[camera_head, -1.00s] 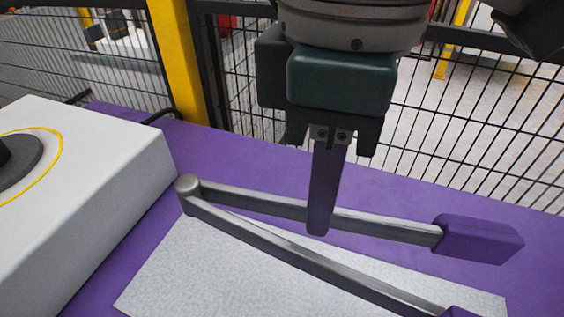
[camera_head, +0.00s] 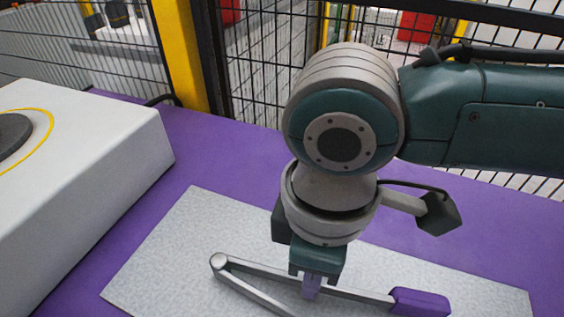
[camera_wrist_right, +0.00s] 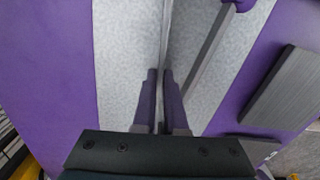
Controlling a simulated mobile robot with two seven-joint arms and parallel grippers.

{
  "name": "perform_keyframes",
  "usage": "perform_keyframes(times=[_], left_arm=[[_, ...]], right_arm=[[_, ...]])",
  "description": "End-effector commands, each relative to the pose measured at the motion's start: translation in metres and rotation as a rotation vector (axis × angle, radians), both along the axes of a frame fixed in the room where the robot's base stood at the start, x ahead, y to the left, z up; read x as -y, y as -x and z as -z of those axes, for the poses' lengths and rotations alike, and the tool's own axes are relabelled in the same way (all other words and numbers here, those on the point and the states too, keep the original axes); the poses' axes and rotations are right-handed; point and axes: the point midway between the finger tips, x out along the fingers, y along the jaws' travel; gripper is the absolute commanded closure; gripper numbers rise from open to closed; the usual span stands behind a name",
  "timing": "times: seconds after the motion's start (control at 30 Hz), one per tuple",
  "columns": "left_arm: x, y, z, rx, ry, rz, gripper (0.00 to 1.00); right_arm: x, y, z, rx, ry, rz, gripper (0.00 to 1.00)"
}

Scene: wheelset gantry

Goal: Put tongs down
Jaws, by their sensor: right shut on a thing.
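The tongs (camera_head: 358,293) have two grey bars joined at a round hinge at the left, and a purple grip at the right end. They lie over the pale speckled mat (camera_head: 175,235); I cannot tell whether they touch it. My right gripper (camera_head: 312,290) points down and is shut on the far bar of the tongs. In the right wrist view the fingers (camera_wrist_right: 160,88) close around one bar, and the other bar (camera_wrist_right: 207,48) runs beside it. The near bar is partly cut off by the head view's bottom edge. My left gripper is not in view.
The mat lies on a purple table top (camera_head: 215,150). A white box (camera_head: 95,150) with a dark disc in a yellow ring stands at the left. A black mesh fence (camera_head: 255,80) with a yellow post (camera_head: 180,55) stands behind the table.

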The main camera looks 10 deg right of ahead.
Motion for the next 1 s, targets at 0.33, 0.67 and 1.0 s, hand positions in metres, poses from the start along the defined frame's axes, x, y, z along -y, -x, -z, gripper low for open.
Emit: perform_keyframes(times=[0.33,0.67,1.0], left_arm=[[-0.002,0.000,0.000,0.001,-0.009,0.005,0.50],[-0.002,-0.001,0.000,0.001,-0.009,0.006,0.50],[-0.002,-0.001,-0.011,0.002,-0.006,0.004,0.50]], right_arm=[[0.000,0.000,0.002,-0.001,0.000,0.000,0.84],[0.000,0.000,0.002,-0.001,0.000,0.000,0.61],[-0.001,-0.001,-0.028,0.002,-0.004,0.000,0.61]])
